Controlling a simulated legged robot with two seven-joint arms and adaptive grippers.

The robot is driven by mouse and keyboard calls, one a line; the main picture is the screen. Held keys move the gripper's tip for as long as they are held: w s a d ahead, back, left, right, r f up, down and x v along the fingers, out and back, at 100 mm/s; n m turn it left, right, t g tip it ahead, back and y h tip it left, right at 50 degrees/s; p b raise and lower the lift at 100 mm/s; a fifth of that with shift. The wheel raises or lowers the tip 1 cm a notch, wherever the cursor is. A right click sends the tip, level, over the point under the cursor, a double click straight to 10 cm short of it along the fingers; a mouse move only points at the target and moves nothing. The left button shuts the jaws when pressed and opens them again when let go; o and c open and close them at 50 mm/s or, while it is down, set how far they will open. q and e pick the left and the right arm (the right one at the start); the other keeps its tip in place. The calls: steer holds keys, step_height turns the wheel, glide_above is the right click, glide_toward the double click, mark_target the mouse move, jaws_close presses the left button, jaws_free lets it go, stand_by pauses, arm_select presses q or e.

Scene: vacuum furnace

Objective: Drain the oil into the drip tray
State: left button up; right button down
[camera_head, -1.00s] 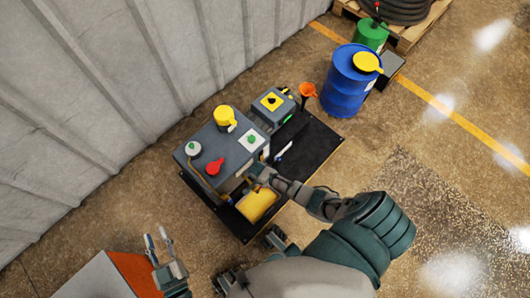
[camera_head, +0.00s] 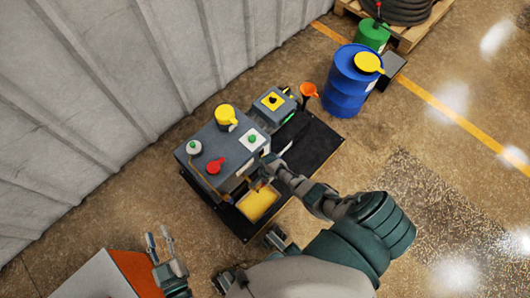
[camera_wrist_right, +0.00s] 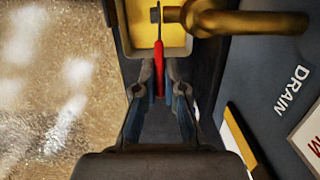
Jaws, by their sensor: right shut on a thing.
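The grey pump unit (camera_head: 215,150) stands on a black mat (camera_head: 310,150) by the wall. A yellow drip tray (camera_head: 258,204) lies at its near side, and part of it shows in the right wrist view (camera_wrist_right: 140,38). My right gripper (camera_wrist_right: 159,82) is shut on a red valve lever (camera_wrist_right: 159,66) beside a brass drain pipe (camera_wrist_right: 250,20). The word DRAIN is on the grey face beside it. In the head view my right gripper (camera_head: 266,172) is at the unit's front, and the lever is hard to see there. My left gripper (camera_head: 159,238) is open and empty at lower left.
A blue drum (camera_head: 347,85) with a yellow cap and an orange funnel (camera_head: 308,91) stand at upper right. A green can (camera_head: 371,36) is behind the drum. An orange-and-white box (camera_head: 105,278) is beside my left gripper. The floor at right is clear.

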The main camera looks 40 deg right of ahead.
steer(key=shift+d, duration=0.1)
steer(key=c, duration=1.3)
jaws_free()
steer(key=shift+o, duration=0.2)
step_height(320, 180, up, 12)
steer(key=d, duration=0.1)
steer(key=shift+d+f, duration=0.15)
steer(key=shift+d, duration=0.05)
steer(key=shift+w, duration=0.1)
